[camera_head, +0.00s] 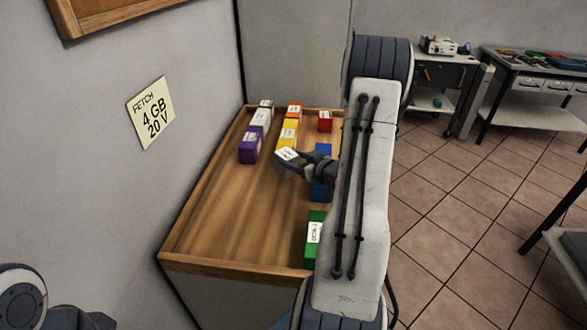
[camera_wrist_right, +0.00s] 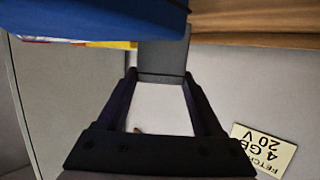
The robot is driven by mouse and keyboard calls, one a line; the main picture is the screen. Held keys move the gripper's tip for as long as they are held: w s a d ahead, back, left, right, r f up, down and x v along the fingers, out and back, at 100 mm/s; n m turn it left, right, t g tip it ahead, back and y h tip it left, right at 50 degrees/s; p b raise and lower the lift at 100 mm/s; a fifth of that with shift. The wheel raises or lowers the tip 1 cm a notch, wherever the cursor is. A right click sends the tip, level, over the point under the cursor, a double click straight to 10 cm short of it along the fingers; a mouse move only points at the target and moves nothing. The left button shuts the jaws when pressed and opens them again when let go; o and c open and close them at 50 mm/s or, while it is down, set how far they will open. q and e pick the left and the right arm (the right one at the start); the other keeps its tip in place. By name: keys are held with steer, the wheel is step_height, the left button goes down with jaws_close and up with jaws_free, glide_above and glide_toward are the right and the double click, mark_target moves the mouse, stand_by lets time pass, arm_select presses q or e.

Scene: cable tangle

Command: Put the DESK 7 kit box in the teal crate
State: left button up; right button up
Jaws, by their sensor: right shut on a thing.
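My right gripper (camera_head: 286,161) is over the wooden-topped cabinet and is shut on a small grey box (camera_head: 286,155) with a white label. The label's writing is too small to read, so I cannot tell whether this is the DESK 7 kit box. In the right wrist view, a grey block (camera_wrist_right: 163,58) shows at the fingertips of the gripper (camera_wrist_right: 162,78). I see no teal crate in either view. Part of my left arm shows at the lower left, with its fingers out of view.
The cabinet top (camera_head: 225,215) holds a purple box (camera_head: 250,146), yellow box (camera_head: 287,136), orange box (camera_head: 294,109), red box (camera_head: 325,122), blue box (camera_head: 322,188) and green box (camera_head: 315,238). Its front left is clear. A wall note (camera_head: 152,113) reads "FETCH 4 GB 20 V".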

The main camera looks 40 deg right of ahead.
steer(key=shift+f, duration=1.8)
steer(key=shift+f, duration=0.1)
steer(key=shift+f, duration=0.15)
steer(key=o, duration=1.4)
steer(key=shift+o, duration=0.2)
steer(key=shift+r, duration=0.25)
steer(key=v, duration=1.2)
steer(key=shift+b, duration=0.45)
